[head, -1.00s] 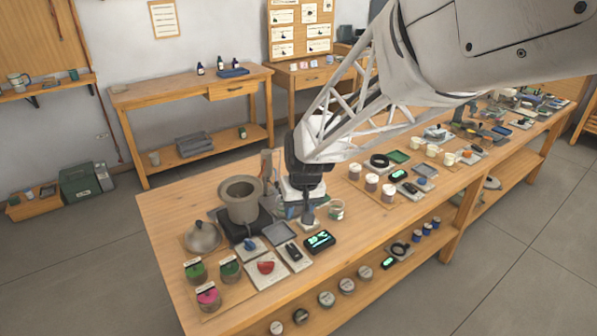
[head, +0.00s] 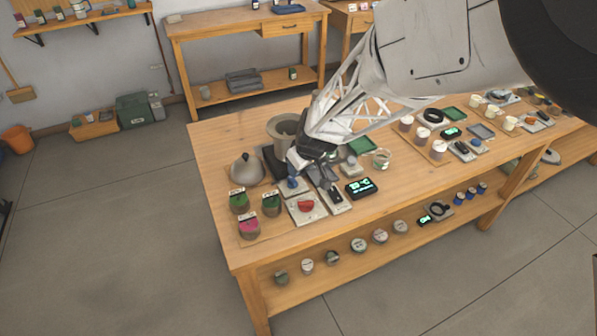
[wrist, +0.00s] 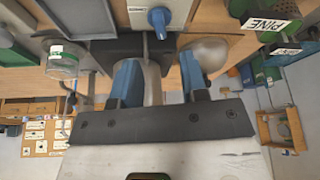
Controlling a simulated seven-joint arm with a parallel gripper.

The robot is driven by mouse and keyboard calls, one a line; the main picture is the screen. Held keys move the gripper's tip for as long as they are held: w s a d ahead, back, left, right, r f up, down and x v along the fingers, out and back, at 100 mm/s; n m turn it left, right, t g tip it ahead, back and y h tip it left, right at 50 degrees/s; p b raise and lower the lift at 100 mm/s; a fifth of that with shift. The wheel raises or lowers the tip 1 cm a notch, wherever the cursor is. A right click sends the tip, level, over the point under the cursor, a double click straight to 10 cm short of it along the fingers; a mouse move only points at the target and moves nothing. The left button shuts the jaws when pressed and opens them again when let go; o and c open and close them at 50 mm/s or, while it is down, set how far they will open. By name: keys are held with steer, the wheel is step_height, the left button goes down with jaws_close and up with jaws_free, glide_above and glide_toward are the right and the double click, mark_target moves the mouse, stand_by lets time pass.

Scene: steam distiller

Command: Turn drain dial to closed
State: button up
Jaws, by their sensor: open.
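A blue dial (wrist: 158,17) sits on a pale plate at the top of the wrist view. The small label beside it is too small to read. In the head view the blue dial (head: 292,182) is on the bench, just in front of my gripper (head: 298,164). A red dial (head: 305,206) sits on another pale plate nearer the front. I cannot tell from any lettering which one is the drain dial. In the wrist view my gripper (wrist: 160,72) has its two blue fingers apart, with no dial between them. It appears close to the blue dial without touching it.
A grey pot (head: 283,128) stands behind my gripper and a domed lid (head: 245,168) is to the left. Labelled jars (head: 249,226) stand front left. A black display (head: 361,187) and a glass beaker (head: 381,158) are to the right.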

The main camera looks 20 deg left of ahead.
mark_target(292, 182)
steer(key=shift+f, duration=0.15)
steer(key=shift+x, duration=3.75)
jaws_close()
